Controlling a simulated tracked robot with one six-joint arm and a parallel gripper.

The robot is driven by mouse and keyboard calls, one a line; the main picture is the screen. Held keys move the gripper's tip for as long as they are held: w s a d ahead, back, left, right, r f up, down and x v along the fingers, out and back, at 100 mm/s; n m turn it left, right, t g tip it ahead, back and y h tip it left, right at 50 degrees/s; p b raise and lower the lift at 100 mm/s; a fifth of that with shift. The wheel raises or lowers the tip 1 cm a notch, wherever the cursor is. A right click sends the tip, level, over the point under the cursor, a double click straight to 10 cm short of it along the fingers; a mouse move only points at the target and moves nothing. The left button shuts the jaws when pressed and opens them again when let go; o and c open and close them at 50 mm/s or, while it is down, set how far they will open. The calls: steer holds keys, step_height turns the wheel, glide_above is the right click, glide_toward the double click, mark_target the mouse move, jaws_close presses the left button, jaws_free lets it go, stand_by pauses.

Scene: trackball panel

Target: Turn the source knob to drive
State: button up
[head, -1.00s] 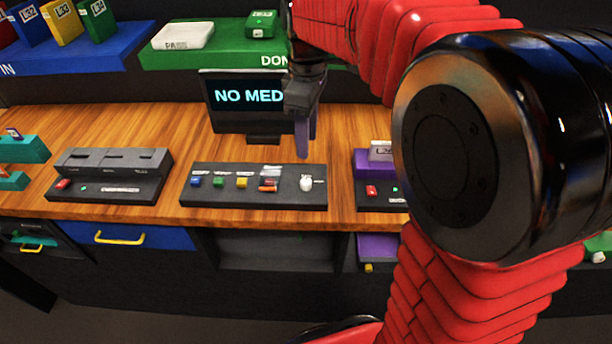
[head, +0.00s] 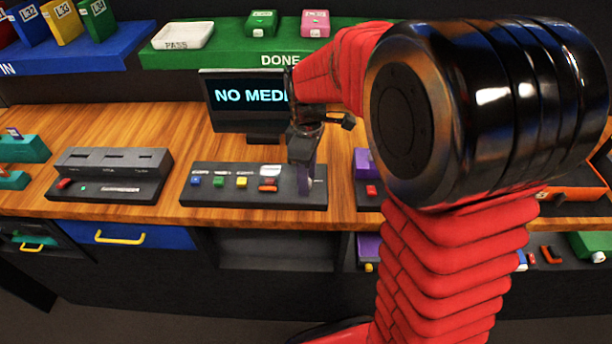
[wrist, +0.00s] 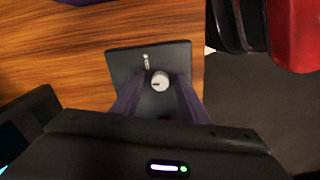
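The source knob (wrist: 159,81) is a small round pale knob with a dark pointer mark, on the right part of the dark control panel (head: 225,198). In the wrist view the panel (wrist: 122,62) lies below my gripper (wrist: 159,84). Its two purple fingers are open, one on each side of the knob, with a gap on both sides. In the head view my gripper (head: 304,183) points down over the panel's right end and mostly hides the knob. A small label stands beside the knob in the wrist view; I cannot read it.
A monitor (head: 240,97) reading "NO MED…" stands behind the panel, partly covered by my arm. A grey slotted box (head: 110,165) stands further left.

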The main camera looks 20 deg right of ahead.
jaws_close()
stand_by(0.5)
steer(key=shift+m, duration=0.3)
steer(key=m, duration=1.1)
stand_by(0.4)
steer(key=shift+m, duration=0.3)
steer(key=shift+r, duration=0.1)
jaws_free()
steer(key=shift+a, duration=0.1)
